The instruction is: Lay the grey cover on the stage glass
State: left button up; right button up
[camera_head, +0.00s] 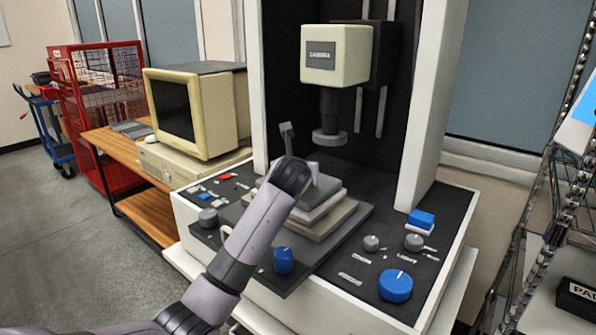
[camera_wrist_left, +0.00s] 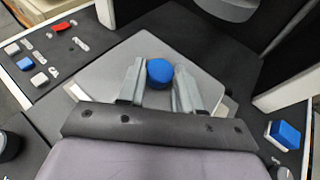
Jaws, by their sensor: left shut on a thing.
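The grey cover (camera_head: 326,189) is a flat square plate with a blue knob (camera_wrist_left: 160,72) on top. It sits over the pale stage glass (camera_head: 322,208), whose corners show past the cover in the wrist view (camera_wrist_left: 227,107). It looks level and on or very close to the glass; I cannot tell whether they touch all round. My left gripper (camera_wrist_left: 159,76) is shut on the cover's knob, one finger on each side. In the head view my wrist hides the knob and part of the cover. My right gripper is not in view.
The camera head and lens (camera_head: 330,130) hang above and behind the stage. White columns stand on both sides. Knobs and buttons, including a large blue knob (camera_head: 396,285), line the machine's front panel. An old computer (camera_head: 195,110) stands on a wooden bench at left.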

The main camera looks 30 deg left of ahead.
pick_arm(q)
jog(key=o, duration=1.1)
jog(key=shift+f, duration=0.1)
jog(key=shift+s+d+r, duration=0.25)
jog(key=shift+s+r, duration=0.1)
jog(key=shift+s, duration=0.05)
jog(key=v, duration=1.1)
jog(key=shift+f, duration=0.1)
